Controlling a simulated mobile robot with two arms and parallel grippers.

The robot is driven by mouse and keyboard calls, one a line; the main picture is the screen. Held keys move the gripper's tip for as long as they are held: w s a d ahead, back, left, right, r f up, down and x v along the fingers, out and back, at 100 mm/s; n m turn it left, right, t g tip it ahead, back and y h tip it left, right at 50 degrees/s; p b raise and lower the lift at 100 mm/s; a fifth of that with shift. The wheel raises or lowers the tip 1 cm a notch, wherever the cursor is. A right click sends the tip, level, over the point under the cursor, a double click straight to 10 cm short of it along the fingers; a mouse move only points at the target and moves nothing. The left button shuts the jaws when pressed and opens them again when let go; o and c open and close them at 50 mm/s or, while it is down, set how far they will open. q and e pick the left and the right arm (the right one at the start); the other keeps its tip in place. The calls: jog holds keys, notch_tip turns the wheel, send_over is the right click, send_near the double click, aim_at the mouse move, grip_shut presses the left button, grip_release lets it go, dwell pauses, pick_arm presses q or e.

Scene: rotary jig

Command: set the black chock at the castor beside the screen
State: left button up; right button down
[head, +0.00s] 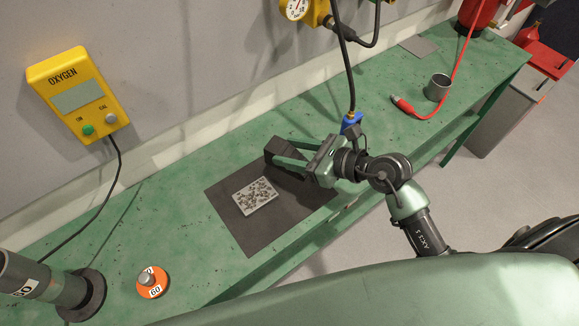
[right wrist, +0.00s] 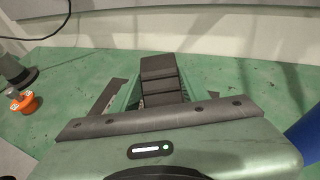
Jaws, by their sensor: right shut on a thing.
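My right gripper (head: 286,156) reaches in from the right over the green bench. It is shut on the black chock (head: 280,147), a dark block at its fingertips near the back of the dark mat. In the right wrist view the chock (right wrist: 160,75) shows stepped dark faces between the two fingers (right wrist: 152,100). I cannot tell whether it touches the bench. No castor can be made out in either view. The only screen I can make out is the grey panel (head: 78,96) on the yellow oxygen box. My left gripper is not in view.
A dark mat (head: 236,228) bears a speckled grey plate (head: 255,196). An orange disc with a knob (head: 152,283) and a grey post (head: 45,283) stand at the left. A blue connector (head: 351,121) hangs by the gripper.

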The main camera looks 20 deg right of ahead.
notch_tip(320, 180, down, 3)
jog(key=shift+f, duration=0.1)
notch_tip(320, 180, down, 3)
jog(key=shift+f, duration=0.2)
jog(key=shift+w+f, duration=0.1)
jog(key=shift+f, duration=0.15)
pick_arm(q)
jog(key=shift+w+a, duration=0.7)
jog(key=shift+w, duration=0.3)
pick_arm(e)
jog(key=shift+f, duration=0.15)
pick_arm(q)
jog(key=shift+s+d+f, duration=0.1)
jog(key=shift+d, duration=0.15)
pick_arm(e)
jog(key=c, duration=0.7)
grip_release()
